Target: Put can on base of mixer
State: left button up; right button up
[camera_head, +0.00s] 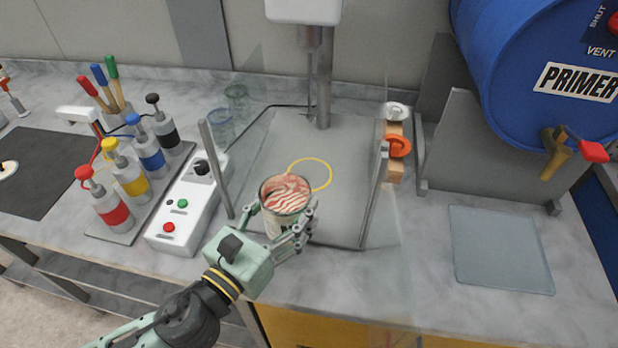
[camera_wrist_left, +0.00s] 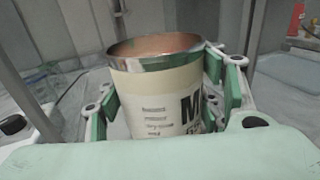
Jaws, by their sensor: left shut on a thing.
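The can (camera_head: 286,192) is open at the top, with a reddish, streaked inside and a cream label. It also shows upright in the left wrist view (camera_wrist_left: 155,95). My left gripper (camera_head: 285,225) is shut on the can, with fingers on both sides of it. The can is at the front edge of the mixer's grey base (camera_head: 270,165). Whether its bottom touches anything is hidden. A yellow ring (camera_head: 310,175) marks the base a little behind and right of the can. The mixer's head and shaft (camera_head: 323,75) stand at the back. My right gripper is not in view.
A clear guard with grey posts (camera_head: 216,168) flanks the mixer base. A white control box (camera_head: 188,205) and several pump bottles (camera_head: 130,175) stand at the left. A blue primer drum (camera_head: 540,70) and a flat grey-blue mat (camera_head: 500,250) are at the right.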

pick_arm(q)
jog(key=shift+w+d, duration=0.25)
jog(key=shift+w, duration=0.05)
jog(key=shift+w+d+f+p, duration=0.45)
jog(key=shift+w+d+f, duration=0.2)
jog(key=shift+w, duration=2.25)
jog(key=shift+w+d+f+p, duration=0.45)
jog(key=shift+w+d+f, duration=0.15)
jog(key=shift+w, duration=2.35)
jog(key=shift+w+d+f+p, duration=0.45)
jog(key=shift+w+d+f, duration=0.15)
jog(key=shift+w, duration=2.3)
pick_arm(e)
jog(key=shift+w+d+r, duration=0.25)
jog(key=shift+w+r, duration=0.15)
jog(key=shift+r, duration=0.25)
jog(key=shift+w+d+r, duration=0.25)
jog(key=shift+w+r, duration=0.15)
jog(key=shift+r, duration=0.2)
pick_arm(q)
jog(key=shift+f, duration=0.15)
jog(key=o, duration=1.6)
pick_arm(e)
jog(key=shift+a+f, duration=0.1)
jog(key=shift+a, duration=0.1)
